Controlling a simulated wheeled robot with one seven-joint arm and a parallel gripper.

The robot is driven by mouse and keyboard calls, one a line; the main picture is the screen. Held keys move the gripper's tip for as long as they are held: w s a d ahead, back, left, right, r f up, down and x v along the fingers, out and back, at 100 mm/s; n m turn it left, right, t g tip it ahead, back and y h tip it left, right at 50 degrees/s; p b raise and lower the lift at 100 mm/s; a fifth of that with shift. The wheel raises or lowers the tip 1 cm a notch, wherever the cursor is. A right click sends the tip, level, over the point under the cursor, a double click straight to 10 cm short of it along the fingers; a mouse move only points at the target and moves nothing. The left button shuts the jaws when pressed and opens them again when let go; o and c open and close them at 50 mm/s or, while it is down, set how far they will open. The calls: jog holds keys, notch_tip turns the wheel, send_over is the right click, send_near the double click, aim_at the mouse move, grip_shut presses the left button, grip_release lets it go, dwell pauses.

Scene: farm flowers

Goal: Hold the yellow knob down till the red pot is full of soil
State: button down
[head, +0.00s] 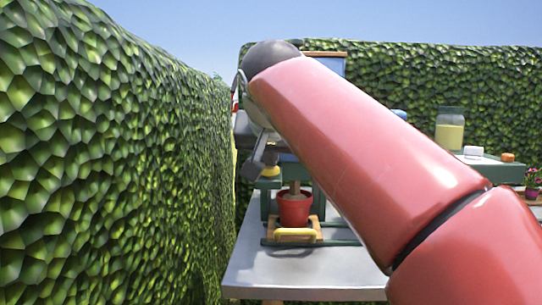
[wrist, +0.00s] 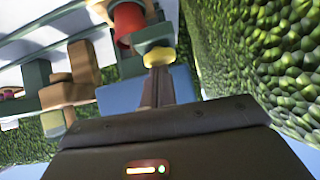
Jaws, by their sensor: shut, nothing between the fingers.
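The yellow knob (head: 270,171) sits on the green stand, just behind and left of the red pot (head: 294,209). In the wrist view the knob (wrist: 158,57) lies right at the tips of my gripper (wrist: 160,72). My gripper (head: 264,158) is shut and empty, pointing down onto the knob; its fingertips appear to touch it. How far the knob is pressed I cannot tell. The pot stands upright on a wooden tray with a yellow handle (head: 295,233). Brown soil (head: 294,188) shows as a narrow column above the pot's mouth. The pot also shows in the wrist view (wrist: 126,24).
A tall hedge (head: 110,150) runs close along the left; another stands behind. My red arm hides much of the middle. A jar (head: 450,128) with yellowish contents, a white block (head: 473,152) and an orange item (head: 507,157) stand on the green shelf at right. The grey tabletop (head: 300,272) is clear in front.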

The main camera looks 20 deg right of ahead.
jog(key=shift+a+f, duration=0.1)
jog(key=shift+f, duration=0.2)
dwell(0.4)
jog(key=s+a+r+p, duration=0.1)
jog(key=s+r+p, duration=0.3)
jog(key=s+r, duration=0.4)
notch_tip(320, 180, up, 3)
jog(key=shift+a+f, duration=0.1)
jog(key=shift+a, duration=0.2)
jog(key=s+f+n+g+y, duration=0.1)
jog(key=s+f, duration=0.3)
jog(key=f, duration=0.9)
jog(key=s+d+f+n+g, duration=0.1)
jog(key=s+f, duration=0.4)
jog(key=f, duration=0.8)
jog(key=s+f+n+g+y, duration=0.1)
jog(key=s+f, duration=0.4)
jog(key=f, duration=0.9)
jog(key=shift+s+d+n+g+y, duration=0.15)
jog(key=shift+d+n+g+y, duration=0.2)
jog(key=shift+n+g, duration=0.25)
